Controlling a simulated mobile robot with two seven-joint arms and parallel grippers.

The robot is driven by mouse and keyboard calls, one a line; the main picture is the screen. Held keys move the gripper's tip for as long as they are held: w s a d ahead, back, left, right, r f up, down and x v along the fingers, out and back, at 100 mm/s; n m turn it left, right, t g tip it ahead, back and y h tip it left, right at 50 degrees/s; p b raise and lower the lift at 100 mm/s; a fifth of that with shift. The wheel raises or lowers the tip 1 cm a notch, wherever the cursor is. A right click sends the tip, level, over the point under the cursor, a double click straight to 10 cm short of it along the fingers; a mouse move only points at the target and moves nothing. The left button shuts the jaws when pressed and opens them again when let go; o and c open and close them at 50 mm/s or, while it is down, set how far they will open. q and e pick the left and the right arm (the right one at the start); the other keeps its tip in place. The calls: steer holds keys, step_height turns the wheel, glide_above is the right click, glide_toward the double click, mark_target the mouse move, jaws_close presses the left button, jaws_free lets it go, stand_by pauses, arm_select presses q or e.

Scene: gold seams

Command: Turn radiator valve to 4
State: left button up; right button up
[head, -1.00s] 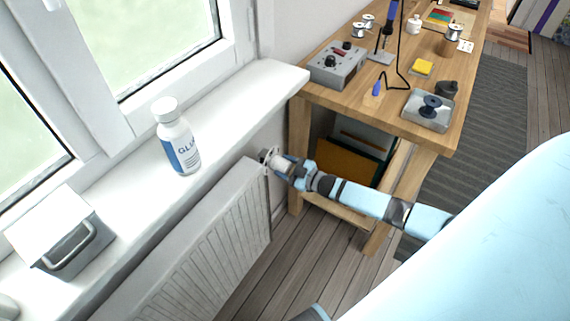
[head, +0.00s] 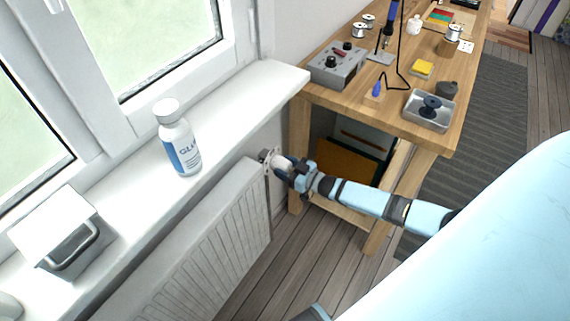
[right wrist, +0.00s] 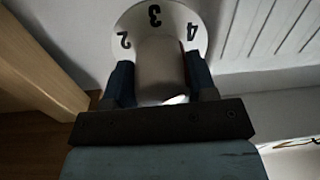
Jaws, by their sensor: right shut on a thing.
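The white radiator valve (head: 281,162) sits at the upper right end of the white radiator (head: 215,250), below the sill. My right gripper (head: 287,166) is at the valve and shut on its knob. In the right wrist view the valve's knob (right wrist: 160,70) stands between the two fingers of my right gripper (right wrist: 160,82). Its white dial (right wrist: 140,18) shows the numbers 2, 3 and 4, with 3 at the middle top and 4 to the right. A small red mark shows beside the right finger, near the 4. My left gripper is not in view.
A white sill (head: 230,118) runs above the radiator with a glue bottle (head: 178,140) and a metal box (head: 62,236) on it. A wooden workbench (head: 400,115) stands right of the valve, its legs close to my right arm.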

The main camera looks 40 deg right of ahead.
steer(key=o, duration=0.9)
steer(key=shift+s, duration=0.1)
steer(key=p+v, duration=0.1)
steer(key=v, duration=1.2)
steer(key=shift+s+d, duration=0.15)
steer(key=shift+s, duration=0.15)
